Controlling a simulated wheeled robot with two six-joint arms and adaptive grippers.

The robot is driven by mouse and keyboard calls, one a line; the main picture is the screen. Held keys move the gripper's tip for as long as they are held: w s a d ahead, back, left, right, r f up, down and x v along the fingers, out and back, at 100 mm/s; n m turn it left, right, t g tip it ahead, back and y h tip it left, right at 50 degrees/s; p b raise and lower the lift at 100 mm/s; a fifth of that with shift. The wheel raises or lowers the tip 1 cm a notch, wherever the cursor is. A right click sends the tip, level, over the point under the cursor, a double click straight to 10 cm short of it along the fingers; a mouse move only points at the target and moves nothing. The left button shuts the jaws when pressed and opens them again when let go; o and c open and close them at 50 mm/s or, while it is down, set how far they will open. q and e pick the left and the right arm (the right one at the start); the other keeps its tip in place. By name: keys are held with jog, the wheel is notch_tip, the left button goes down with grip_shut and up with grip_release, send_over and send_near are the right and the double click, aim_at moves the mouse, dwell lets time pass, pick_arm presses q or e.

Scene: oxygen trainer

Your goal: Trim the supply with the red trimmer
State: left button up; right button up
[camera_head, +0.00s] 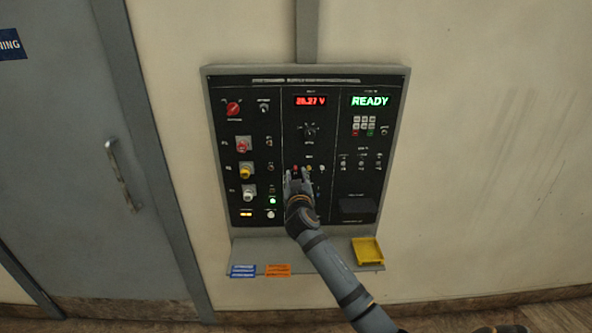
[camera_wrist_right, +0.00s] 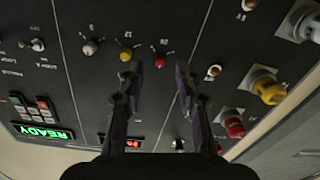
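The red trimmer (camera_head: 296,168) is a small red knob in the middle column of the black panel. In the right wrist view the red trimmer (camera_wrist_right: 160,61) lies ahead of the gap between my fingers, with a yellow knob (camera_wrist_right: 126,54) and a grey knob (camera_wrist_right: 90,48) beside it. My right gripper (camera_head: 298,174) is just in front of the panel by this row. In the right wrist view its fingers (camera_wrist_right: 160,74) are apart and empty, one fingertip close to the yellow knob. Contact cannot be told. My left gripper is not in view.
A red voltage display (camera_head: 310,100) and a green READY display (camera_head: 370,101) are lit. Red, yellow and white valve knobs (camera_head: 245,171) line the panel's left. The shelf (camera_head: 325,249) below holds blue and orange tags (camera_head: 278,270) and a yellow tray (camera_head: 367,251).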

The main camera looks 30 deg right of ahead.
jog(key=shift+x, duration=1)
grip_shut()
